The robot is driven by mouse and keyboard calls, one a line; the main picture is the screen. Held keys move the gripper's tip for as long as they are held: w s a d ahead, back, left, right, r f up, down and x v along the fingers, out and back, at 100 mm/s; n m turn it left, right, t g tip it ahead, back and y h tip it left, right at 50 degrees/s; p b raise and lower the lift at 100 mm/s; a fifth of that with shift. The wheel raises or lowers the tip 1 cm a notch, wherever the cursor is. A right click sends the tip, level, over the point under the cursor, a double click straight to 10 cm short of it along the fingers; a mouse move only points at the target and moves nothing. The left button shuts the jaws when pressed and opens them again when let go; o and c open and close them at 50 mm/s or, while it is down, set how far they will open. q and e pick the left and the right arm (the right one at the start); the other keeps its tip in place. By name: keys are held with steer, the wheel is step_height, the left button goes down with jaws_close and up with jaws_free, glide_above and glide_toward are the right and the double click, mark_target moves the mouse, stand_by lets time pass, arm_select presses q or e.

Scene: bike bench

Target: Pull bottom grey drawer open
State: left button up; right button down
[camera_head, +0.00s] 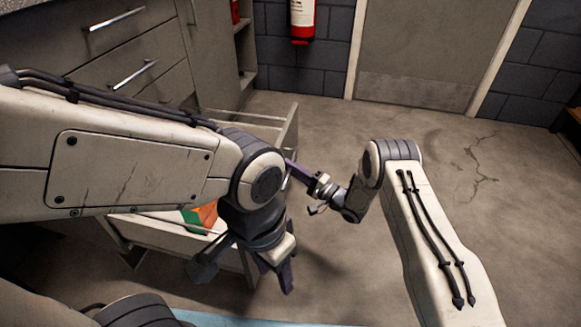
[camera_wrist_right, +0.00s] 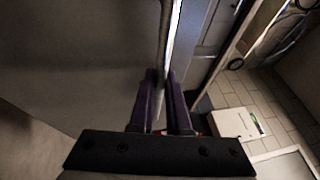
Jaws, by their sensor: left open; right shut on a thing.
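The bottom grey drawer (camera_head: 165,237) stands pulled out from the cabinet at the left of the head view. An orange and green box (camera_head: 201,217) lies inside it. My left arm hides much of the drawer. My right gripper (camera_head: 302,176) is at the drawer's outer front; in the right wrist view its purple fingers (camera_wrist_right: 164,105) are shut on a thin metal bar, which looks like the drawer handle (camera_wrist_right: 168,45). My left gripper (camera_head: 243,270) is open and empty, pointing down over the drawer's near front corner as seen from the head. Its contact with the drawer cannot be told.
Upper drawers with bar handles (camera_head: 134,74) are shut above. A red fire extinguisher (camera_head: 303,20) hangs on the dark block wall beside a door (camera_head: 430,45). The floor (camera_head: 480,180) to the right is clear. A light blue edge (camera_head: 215,318) shows at the bottom.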

steer(key=c, duration=0.9)
jaws_free()
steer(key=shift+w+d, duration=0.25)
steer(key=shift+a, duration=0.1)
steer(key=shift+s, duration=0.1)
steer(key=p+v, duration=0.4)
steer(key=v, duration=0.6)
steer(key=shift+s, duration=0.1)
